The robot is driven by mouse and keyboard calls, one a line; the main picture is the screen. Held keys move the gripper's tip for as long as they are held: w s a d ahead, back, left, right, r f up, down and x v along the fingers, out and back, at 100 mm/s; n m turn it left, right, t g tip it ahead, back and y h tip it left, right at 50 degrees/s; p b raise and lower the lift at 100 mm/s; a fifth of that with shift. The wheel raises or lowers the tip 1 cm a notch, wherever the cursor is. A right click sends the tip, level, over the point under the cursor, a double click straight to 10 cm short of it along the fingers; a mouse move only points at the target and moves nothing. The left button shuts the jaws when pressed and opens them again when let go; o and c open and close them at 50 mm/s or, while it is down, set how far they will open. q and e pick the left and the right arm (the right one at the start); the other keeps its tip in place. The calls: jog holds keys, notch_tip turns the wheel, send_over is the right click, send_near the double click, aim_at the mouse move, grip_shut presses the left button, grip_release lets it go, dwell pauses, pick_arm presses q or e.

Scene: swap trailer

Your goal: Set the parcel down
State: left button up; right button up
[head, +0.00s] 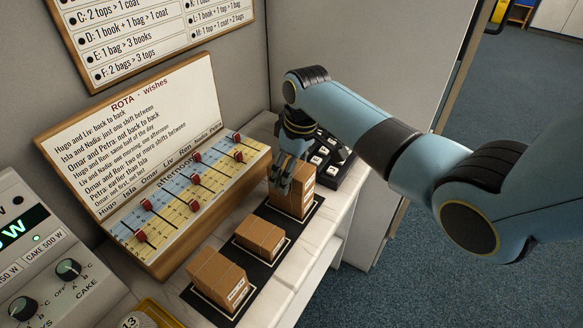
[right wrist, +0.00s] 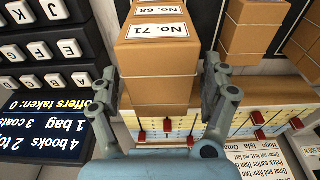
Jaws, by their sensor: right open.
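A brown parcel labelled No. 71 (right wrist: 156,58) sits on top of another parcel labelled No. 68 (right wrist: 158,11). In the head view this stack (head: 294,202) stands upright on the far pad of a black strip (head: 316,207). My right gripper (head: 281,182) is at the top of the stack, partly hiding it. In the right wrist view the open fingers of my right gripper (right wrist: 158,72) are on either side of parcel No. 71; whether they touch it I cannot tell. My left gripper is not in view.
Nearer on the strip lie a middle parcel (head: 261,236) and a front parcel (head: 217,276). A rota board with red sliders (head: 195,180) stands left of them. A black keypad (head: 330,158) lies beyond the stack. A control box (head: 45,255) is at the left.

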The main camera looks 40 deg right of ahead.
aim_at(298, 169)
notch_tip(298, 169, up, 12)
jog(key=s, duration=0.1)
jog(key=shift+s+d, duration=0.3)
dwell(0.4)
